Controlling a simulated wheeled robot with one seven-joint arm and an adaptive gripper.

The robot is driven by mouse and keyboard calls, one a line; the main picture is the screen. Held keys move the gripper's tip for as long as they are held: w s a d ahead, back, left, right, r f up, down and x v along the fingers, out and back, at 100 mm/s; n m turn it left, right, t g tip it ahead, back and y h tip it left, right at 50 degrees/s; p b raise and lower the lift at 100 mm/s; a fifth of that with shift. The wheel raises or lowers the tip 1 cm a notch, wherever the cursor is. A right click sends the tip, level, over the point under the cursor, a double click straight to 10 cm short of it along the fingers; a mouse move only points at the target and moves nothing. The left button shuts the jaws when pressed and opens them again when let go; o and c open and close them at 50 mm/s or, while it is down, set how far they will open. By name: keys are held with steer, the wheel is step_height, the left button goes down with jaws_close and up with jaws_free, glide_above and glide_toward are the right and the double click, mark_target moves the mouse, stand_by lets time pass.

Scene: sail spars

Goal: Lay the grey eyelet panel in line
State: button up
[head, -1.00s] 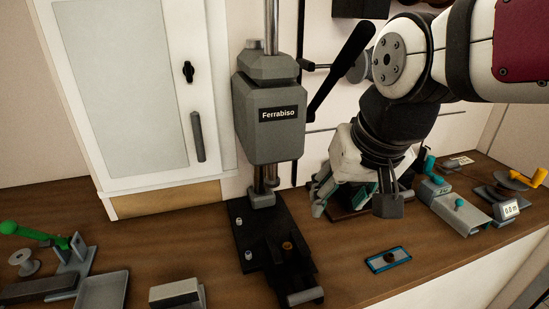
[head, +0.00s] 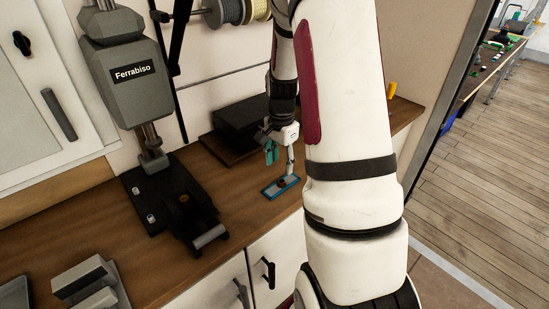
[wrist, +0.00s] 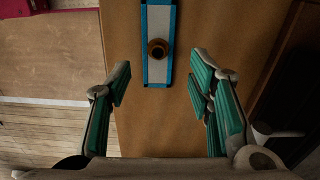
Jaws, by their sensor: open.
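The grey eyelet panel (head: 268,192) lies flat on the wooden worktop near its front edge, with a blue border and a dark round piece at its middle. It also shows in the wrist view (wrist: 157,70) at the top centre, its far end cut off by the frame, with a brown ring-like piece on it. My gripper (head: 280,160) is just above and behind the panel, pointing down. In the wrist view my gripper (wrist: 160,82) is open and empty, its teal-padded fingers spread either side of the panel's line. I cannot tell the exact height gap.
The grey Ferrabiso press (head: 130,85) stands left of the panel on a black base (head: 165,195). A dark box (head: 240,125) sits behind, against the wall. A grey block (head: 85,278) is at the front left. My arm hides the worktop to the right.

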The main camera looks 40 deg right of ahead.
mark_target(281, 181)
steer(key=shift+s+d+f, duration=0.15)
steer(key=shift+d+f, duration=0.15)
steer(key=shift+f, duration=0.2)
step_height(281, 181, down, 7)
steer(key=shift+r+b, duration=0.1)
steer(key=shift+b, duration=1.1)
steer(key=shift+c, duration=0.4)
steer(key=shift+r, duration=0.2)
steer(key=c, duration=0.7)
